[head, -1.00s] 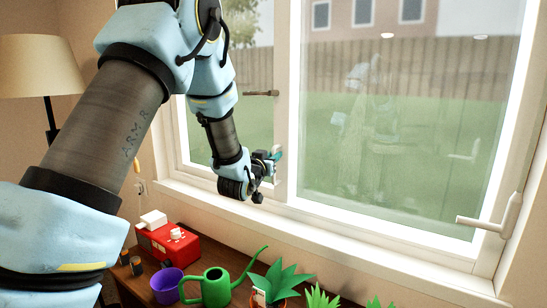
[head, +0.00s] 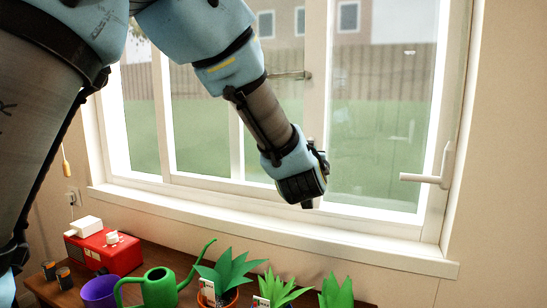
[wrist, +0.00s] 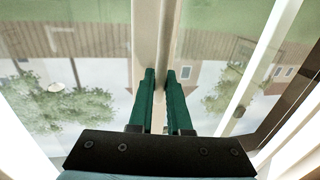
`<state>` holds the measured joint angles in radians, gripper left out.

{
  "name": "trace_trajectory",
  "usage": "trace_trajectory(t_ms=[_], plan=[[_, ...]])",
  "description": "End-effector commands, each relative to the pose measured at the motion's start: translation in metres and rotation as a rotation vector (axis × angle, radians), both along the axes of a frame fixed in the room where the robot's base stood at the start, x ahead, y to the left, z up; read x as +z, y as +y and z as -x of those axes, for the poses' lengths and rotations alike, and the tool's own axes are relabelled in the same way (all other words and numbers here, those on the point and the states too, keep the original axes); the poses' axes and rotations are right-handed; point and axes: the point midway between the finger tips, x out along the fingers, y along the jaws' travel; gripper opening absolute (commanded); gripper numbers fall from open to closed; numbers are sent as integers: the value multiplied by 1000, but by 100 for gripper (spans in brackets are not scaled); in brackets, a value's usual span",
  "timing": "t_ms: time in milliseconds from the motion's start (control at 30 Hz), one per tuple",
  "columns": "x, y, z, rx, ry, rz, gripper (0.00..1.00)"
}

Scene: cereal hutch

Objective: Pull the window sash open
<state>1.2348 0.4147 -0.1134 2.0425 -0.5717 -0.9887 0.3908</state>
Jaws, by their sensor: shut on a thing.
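The window sash (head: 315,100) is a pale-framed pane in a white window; its right upright stands right of the window's middle, with a small lever on it. My gripper (head: 321,163) is at the lower part of this upright, its fingers mostly hidden by my wrist in the head view. In the wrist view, the green fingers of my gripper (wrist: 160,88) lie on both sides of a pale bar of the sash (wrist: 152,40), shut on it. At the left, a strip of window lies between the outer frame and the sash's left upright (head: 164,120).
A white crank handle (head: 428,180) juts from the right frame. Below the sill (head: 250,222), a table holds a red toaster-like box (head: 98,250), a purple pot (head: 100,292), a green watering can (head: 160,287) and several potted plants (head: 228,275).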

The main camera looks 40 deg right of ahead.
Motion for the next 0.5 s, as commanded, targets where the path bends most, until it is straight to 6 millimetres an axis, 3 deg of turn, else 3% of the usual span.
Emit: trace_trajectory(t_ms=[33,200,500], plan=[[-2,-8,15,-8,3,0,0],[-1,-25,45,-5,1,-2,0],[0,-38,69,-1,0,0,0]])
